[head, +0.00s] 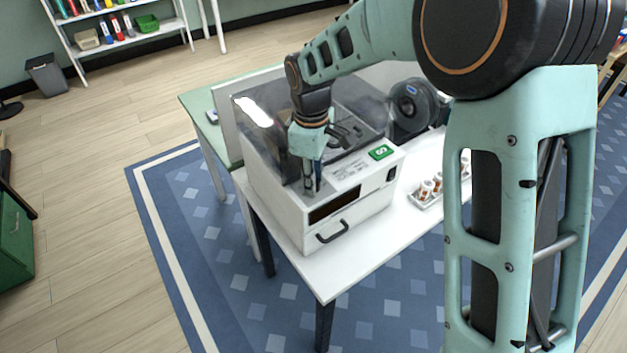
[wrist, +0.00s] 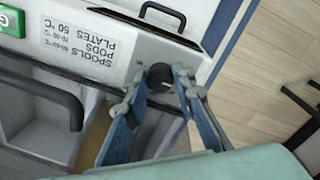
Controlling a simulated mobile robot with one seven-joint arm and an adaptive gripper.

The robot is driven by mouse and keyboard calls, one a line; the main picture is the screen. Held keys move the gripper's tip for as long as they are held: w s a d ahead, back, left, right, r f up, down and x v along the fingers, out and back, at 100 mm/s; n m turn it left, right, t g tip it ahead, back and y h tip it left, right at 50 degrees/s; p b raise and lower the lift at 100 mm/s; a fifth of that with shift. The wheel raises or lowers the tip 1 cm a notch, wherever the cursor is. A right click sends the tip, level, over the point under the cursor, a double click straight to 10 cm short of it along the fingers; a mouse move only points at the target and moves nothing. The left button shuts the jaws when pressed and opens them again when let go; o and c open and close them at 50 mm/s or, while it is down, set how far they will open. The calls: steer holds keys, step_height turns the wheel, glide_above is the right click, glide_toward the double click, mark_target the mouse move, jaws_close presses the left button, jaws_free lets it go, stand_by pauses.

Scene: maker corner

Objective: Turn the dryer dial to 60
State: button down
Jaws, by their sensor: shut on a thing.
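The dryer (head: 262,205) is a white box with a clear smoky lid, standing on a white table. Its dial (wrist: 160,77) is a small black knob on the top panel, with a pale mark on it. My gripper (wrist: 158,80) points at the panel with its blue fingers on either side of the dial, shut on it. In the head view, my gripper (head: 312,186) reaches down to the dryer's front left corner and hides the dial. A printed label (wrist: 85,45) beside the dial lists spools, pods and plates with temperatures. I cannot read the dial's setting.
A green panel (head: 381,152) sits on the dryer's front right. A black drawer handle (head: 333,232) sticks out in front. Small jars stand in a tray (head: 425,203) to the right, and a black spool (head: 413,105) stands behind.

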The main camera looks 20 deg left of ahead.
steer(key=m+b, duration=0.1)
steer(key=m, duration=0.5)
steer(key=shift+a, duration=0.1)
steer(key=m, duration=0.6)
steer(key=shift+h+b, duration=0.3)
stand_by(0.3)
steer(key=c, duration=1.9)
jaws_free()
step_height(320, 180, up, 12)
steer(key=shift+s+a, duration=0.15)
steer(key=shift+a, duration=0.2)
